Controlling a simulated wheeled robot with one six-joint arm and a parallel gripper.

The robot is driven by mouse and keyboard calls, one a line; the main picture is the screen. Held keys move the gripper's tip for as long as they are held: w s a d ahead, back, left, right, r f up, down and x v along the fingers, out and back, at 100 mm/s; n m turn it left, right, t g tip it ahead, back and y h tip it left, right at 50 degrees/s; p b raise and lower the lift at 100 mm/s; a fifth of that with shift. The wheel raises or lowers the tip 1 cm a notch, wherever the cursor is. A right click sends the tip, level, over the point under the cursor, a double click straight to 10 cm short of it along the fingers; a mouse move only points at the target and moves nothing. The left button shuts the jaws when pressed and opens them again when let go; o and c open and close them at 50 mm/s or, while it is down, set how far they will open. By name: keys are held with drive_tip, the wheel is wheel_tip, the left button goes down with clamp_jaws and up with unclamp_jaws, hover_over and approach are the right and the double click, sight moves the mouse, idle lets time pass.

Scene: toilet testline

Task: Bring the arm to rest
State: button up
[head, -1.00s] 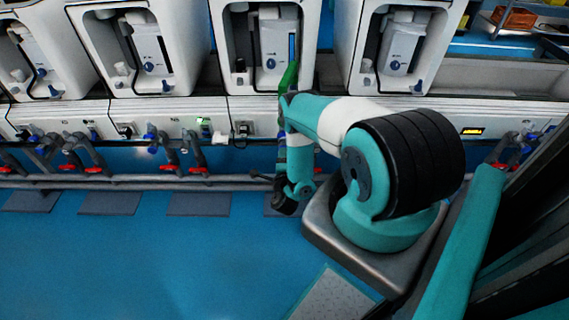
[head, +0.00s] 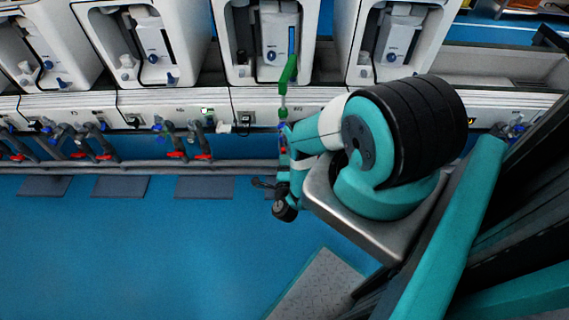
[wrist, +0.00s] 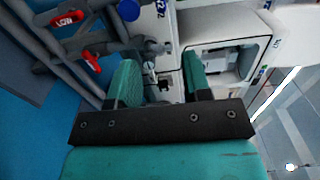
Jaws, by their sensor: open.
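My arm (head: 318,135) is folded in front of the row of white units in the head view. Its upper link reaches left from the big black-and-teal joint, and its lower links hang down to a black wrist end (head: 285,211). My gripper (wrist: 160,74) shows in the wrist view with two teal fingers set well apart. It is open, with nothing between the fingers. The fingers point towards the white unit panel. I cannot make out the fingers clearly in the head view.
Several white toilet test units (head: 275,45) stand along the back. Below them run grey pipes with red-handled valves (head: 203,155); red valve handles (wrist: 68,18) also show near the gripper in the wrist view. The blue floor (head: 150,250) at front left is clear.

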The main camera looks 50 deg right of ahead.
idle(0.3)
drive_tip(key=w+a+r+n+t+y, duration=0.3)
drive_tip(key=w+a+r+n+y, duration=0.15)
drive_tip(key=w+r, duration=0.5)
drive_tip(key=w+a+r+n+t+y, duration=0.25)
drive_tip(key=w+r+n+y, duration=0.3)
drive_tip(key=w, duration=0.75)
drive_tip(key=w+a+r+n+g+y, duration=0.25)
drive_tip(key=a+r+n+y, duration=0.25)
drive_tip(key=a+r, duration=0.3)
drive_tip(key=w+a+r+n+g+y, duration=0.1)
drive_tip(key=w+a+r+n+y, duration=0.25)
drive_tip(key=a+r, duration=0.55)
drive_tip(key=s+a+r+n+g+y+p, duration=0.15)
drive_tip(key=s+a+r+n+g, duration=0.3)
drive_tip(key=s+r, duration=0.5)
drive_tip(key=s+a+r+n+g+y, duration=0.2)
drive_tip(key=s+a+r+n+g, duration=0.3)
drive_tip(key=s+r, duration=0.4)
drive_tip(key=s+r+n+g+h, duration=0.2)
drive_tip(key=s+r+n, duration=0.1)
drive_tip(key=s, duration=0.9)
drive_tip(key=s+d+r+n+g+h, duration=0.1)
drive_tip(key=s+r+n+g+h, duration=0.1)
drive_tip(key=s, duration=1.1)
drive_tip(key=shift+d+r+n, duration=0.2)
drive_tip(key=shift+r+n, duration=0.7)
drive_tip(key=shift+n, duration=0.1)
